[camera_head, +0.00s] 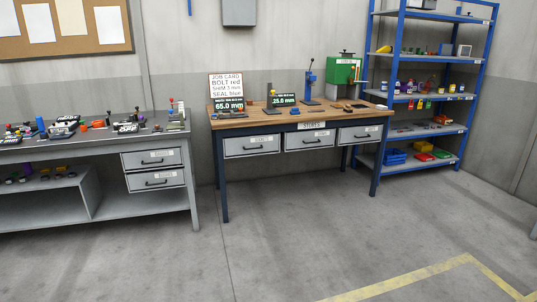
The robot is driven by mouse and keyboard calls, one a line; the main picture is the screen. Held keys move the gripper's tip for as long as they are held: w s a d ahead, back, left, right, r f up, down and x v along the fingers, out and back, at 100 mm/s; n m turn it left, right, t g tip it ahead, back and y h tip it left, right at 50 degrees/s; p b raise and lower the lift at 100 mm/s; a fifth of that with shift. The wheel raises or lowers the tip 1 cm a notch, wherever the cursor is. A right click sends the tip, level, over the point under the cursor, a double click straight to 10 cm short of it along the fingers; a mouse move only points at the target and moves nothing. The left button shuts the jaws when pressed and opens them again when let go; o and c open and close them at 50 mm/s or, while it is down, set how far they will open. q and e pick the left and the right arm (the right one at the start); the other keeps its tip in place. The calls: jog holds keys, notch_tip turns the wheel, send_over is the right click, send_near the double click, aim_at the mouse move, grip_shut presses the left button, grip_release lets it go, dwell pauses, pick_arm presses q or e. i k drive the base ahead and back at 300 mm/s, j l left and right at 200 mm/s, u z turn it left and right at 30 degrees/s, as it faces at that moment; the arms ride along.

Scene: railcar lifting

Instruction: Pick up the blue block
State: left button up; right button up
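No blue block can be made out for certain from this distance. A small upright blue piece (41,125) stands among small parts on the grey bench at the left; its exact shape is too small to tell. Neither of my grippers is in view.
The grey bench (150,207) stands at left. A wooden-topped workbench (240,121) with drawers, a job card (226,85) and a blue press (310,80) is in the middle. The blue rack (384,110) holds a blue crate (395,156). The floor in front is clear, with yellow lines (410,278).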

aim_at(294, 112)
jog(key=i, duration=4.1)
